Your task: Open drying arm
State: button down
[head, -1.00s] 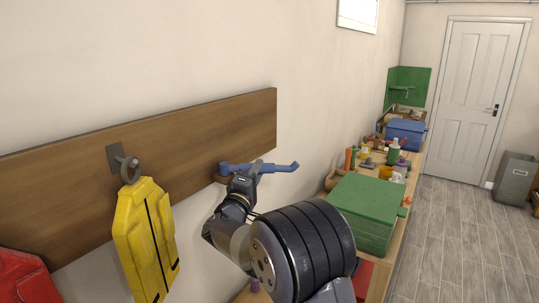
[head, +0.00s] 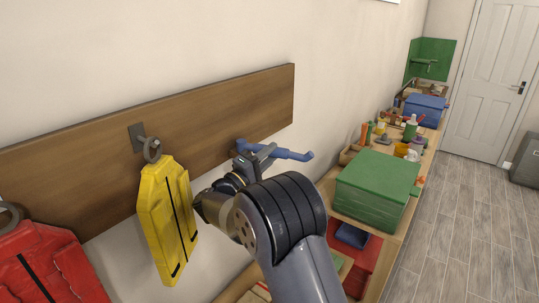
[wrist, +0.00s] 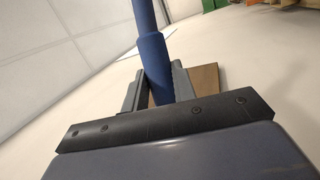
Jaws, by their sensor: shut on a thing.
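The blue drying arm (head: 291,154) is mounted on the wooden wall board (head: 215,112) near its right end. It points to the right and stands out at an angle from the board, its free tip clear of the wall. My gripper (head: 264,153) is shut on the arm's middle part. In the wrist view the blue rod (wrist: 147,30) runs up between the two grey fingers (wrist: 157,88). The arm's mount is partly hidden behind my gripper in the head view.
A yellow bag (head: 165,220) hangs from a hook left of my arm, with a red bag (head: 45,270) beyond it. A workbench with a green box (head: 376,185) and a blue box (head: 424,110) stands at right. The floor (head: 470,220) right of it is clear.

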jog(key=c, duration=1.1)
grip_release()
jog(key=shift+c, duration=0.2)
